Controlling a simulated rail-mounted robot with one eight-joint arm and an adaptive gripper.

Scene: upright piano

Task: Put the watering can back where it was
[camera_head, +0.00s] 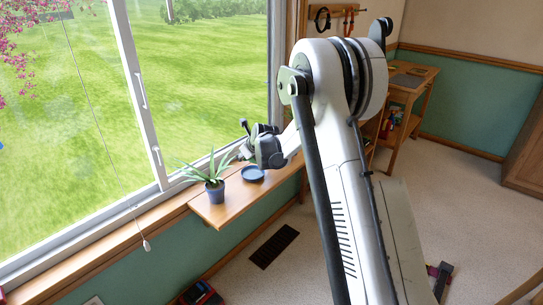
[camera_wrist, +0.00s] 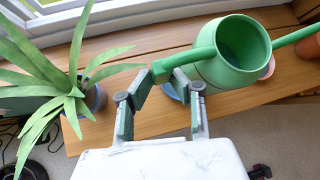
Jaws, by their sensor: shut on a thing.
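A green watering can (camera_wrist: 229,70) with a round open top and a long spout to the right shows in the wrist view, over the wooden window shelf (camera_wrist: 130,42). My gripper (camera_wrist: 163,84) is shut on the can's curved handle. I cannot tell whether the can touches the shelf or hangs just above it. In the head view my gripper (camera_head: 262,148) is above the shelf (camera_head: 222,211) by the window, and the can is hidden by my arm.
A spiky potted plant (camera_head: 214,190) stands on the shelf left of my gripper; its leaves (camera_wrist: 62,85) reach near my left finger. A pinkish object is partly hidden behind the can. The window is behind the shelf. A wooden side table (camera_head: 410,80) stands farther back.

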